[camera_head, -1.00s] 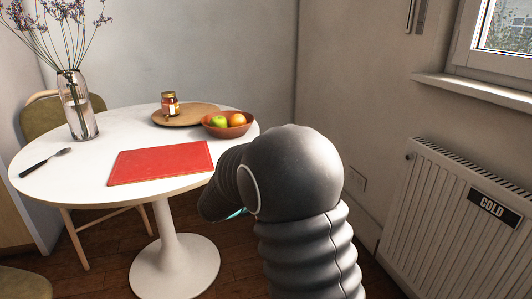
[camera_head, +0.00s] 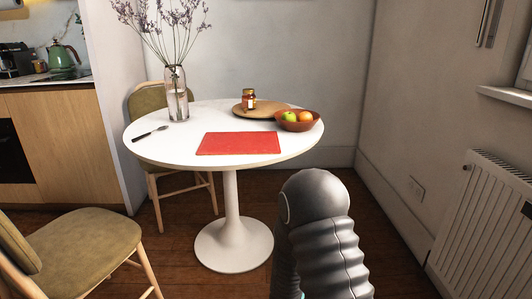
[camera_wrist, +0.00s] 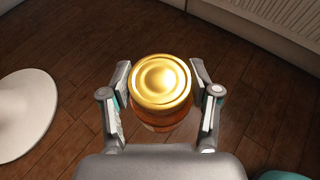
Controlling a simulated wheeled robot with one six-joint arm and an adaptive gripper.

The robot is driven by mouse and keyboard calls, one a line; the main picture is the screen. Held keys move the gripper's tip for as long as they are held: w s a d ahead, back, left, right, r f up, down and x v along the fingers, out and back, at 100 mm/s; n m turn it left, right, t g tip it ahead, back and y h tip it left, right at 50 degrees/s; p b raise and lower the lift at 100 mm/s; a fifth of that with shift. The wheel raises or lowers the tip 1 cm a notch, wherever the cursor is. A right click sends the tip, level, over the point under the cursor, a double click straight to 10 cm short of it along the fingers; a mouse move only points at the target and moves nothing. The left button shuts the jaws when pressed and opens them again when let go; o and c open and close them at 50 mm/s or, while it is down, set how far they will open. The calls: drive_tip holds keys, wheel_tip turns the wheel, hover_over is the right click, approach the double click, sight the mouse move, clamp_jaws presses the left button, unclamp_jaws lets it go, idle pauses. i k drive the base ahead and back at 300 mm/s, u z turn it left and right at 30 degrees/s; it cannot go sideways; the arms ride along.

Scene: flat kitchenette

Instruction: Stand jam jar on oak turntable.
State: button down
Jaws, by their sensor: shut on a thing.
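My gripper (camera_wrist: 162,76) is shut on a jar (camera_wrist: 163,88) with a gold lid and an amber-brown body, seen from above in the wrist view. The held jar is over the wooden floor, off the table. In the head view my gripper and this jar are hidden behind my arm. The oak turntable (camera_head: 274,112) is a round wooden board at the back of the white table. A similar jar (camera_head: 249,99) with a gold lid and a pale label stands upright on the turntable's left part. I cannot tell the contents of either jar.
Chairs stand at front left (camera_head: 85,245) and behind (camera_head: 150,98). A radiator (camera_head: 485,220) is at right.

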sight(272, 110)
drive_tip(key=k, duration=0.2)
drive_tip(key=z, duration=0.9)
drive_tip(key=i, duration=1.65)
drive_tip(key=u, duration=1.65)
